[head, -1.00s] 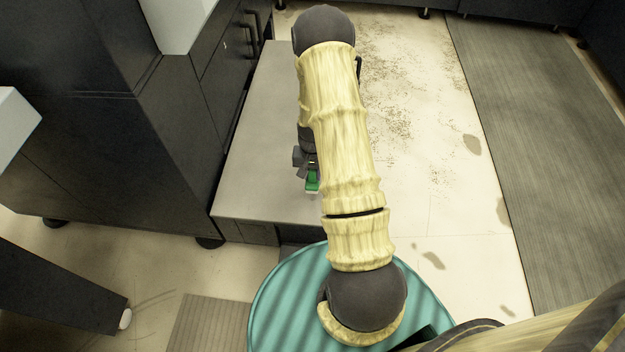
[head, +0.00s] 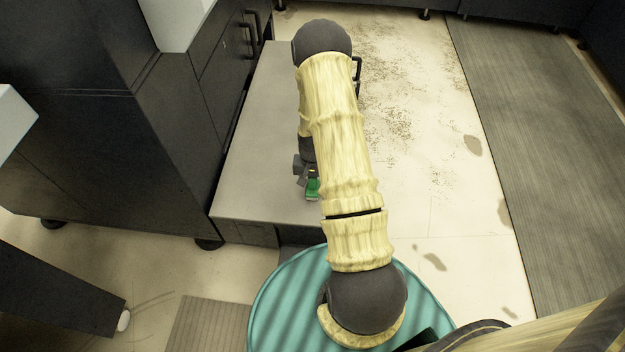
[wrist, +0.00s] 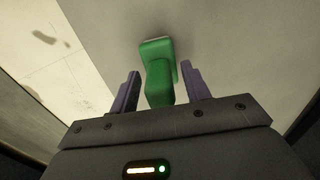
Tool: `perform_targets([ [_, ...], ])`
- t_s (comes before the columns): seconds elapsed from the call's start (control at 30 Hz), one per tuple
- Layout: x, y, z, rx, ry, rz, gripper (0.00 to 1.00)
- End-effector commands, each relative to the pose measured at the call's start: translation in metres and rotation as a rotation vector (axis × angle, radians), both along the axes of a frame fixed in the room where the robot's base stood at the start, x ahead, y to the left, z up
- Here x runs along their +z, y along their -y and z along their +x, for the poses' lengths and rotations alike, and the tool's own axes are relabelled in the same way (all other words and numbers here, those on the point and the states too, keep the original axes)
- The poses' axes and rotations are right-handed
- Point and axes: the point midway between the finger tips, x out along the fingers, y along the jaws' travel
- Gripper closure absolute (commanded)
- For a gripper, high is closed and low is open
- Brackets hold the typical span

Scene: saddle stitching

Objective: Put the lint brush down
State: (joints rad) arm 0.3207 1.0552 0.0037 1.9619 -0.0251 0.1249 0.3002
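The lint brush (wrist: 158,75) is green with a pale edge at its far end. In the wrist view it lies between the two fingers of my gripper (wrist: 160,85), with a narrow gap showing on each side, so the gripper looks open around it. Its far end is against or just over the grey surface; I cannot tell whether it rests there. In the head view the brush (head: 313,189) shows beside my forearm, over the near part of the low grey bench top (head: 262,150). My gripper (head: 308,175) is partly hidden by my arm there.
Dark cabinets (head: 165,130) with handles stand along the bench's left side. The bench top left of my gripper is clear. Stained pale floor (head: 420,130) and a grey mat (head: 540,150) lie to the right. A dark leg (head: 60,290) stands at lower left.

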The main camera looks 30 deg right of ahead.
Motion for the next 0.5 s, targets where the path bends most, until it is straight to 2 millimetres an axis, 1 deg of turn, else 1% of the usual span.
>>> perform_targets([
  [0.17, 0.002, 0.000, 0.000, 0.000, 0.000, 0.000, 0.53],
  [0.27, 0.008, 0.000, 0.000, 0.000, 0.001, -0.001, 0.53],
  [0.37, 0.021, 0.000, 0.000, 0.000, 0.001, -0.001, 0.53],
  [0.5, 0.047, 0.000, 0.001, -0.001, 0.003, -0.001, 0.53],
])
